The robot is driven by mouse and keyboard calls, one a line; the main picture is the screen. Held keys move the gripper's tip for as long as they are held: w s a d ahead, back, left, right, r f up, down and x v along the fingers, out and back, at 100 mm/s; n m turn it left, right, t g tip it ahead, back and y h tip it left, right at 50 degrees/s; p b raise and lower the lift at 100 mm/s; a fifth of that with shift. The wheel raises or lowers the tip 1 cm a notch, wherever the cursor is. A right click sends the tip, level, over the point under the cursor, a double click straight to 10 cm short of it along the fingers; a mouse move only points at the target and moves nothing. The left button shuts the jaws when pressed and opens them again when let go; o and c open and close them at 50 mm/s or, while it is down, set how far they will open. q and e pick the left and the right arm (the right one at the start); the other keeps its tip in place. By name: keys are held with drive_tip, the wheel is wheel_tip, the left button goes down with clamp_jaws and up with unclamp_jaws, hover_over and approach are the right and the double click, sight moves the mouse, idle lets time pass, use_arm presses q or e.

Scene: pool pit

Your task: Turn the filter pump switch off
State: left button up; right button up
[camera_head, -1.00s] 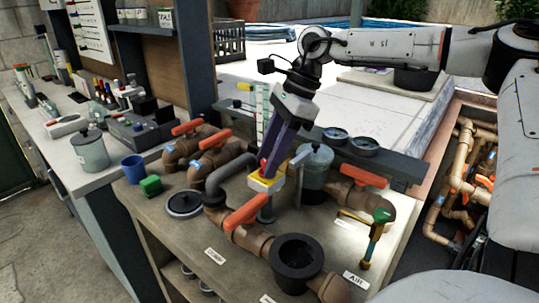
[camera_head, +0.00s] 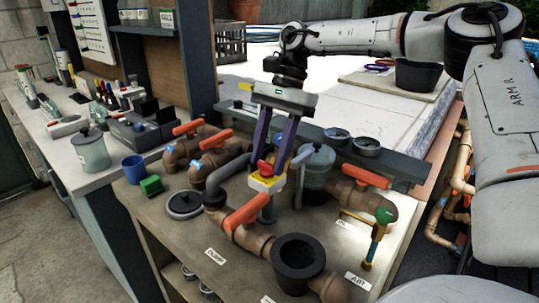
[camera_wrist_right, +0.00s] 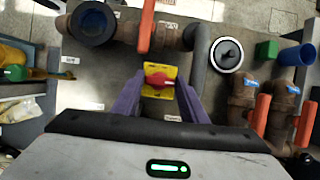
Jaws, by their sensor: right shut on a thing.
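The filter pump switch is a red knob (camera_head: 265,167) on a yellow plate (camera_head: 266,185), on a post at the middle of the bench. In the right wrist view the red knob (camera_wrist_right: 157,80) lies crosswise on the yellow plate (camera_wrist_right: 159,94). My right gripper (camera_head: 272,169) reaches down from above, its two purple fingers shut on the knob from opposite sides. Its fingertips (camera_wrist_right: 160,83) are also in the right wrist view. A fingertip partly covers the knob in the head view. My left gripper is not in view.
An orange-handled valve (camera_head: 247,212) and a dark open cup (camera_head: 297,262) stand in front of the switch. A grey-lidded canister (camera_head: 317,167) stands close on its right. A round lid (camera_head: 184,204), a green block (camera_head: 151,185) and a blue cup (camera_head: 133,169) are to the left.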

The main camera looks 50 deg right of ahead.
idle(0.4)
drive_tip(key=o, duration=1)
drive_tip(key=shift+o, duration=0.2)
drive_tip(key=v, duration=1)
drive_tip(key=shift+r, duration=0.15)
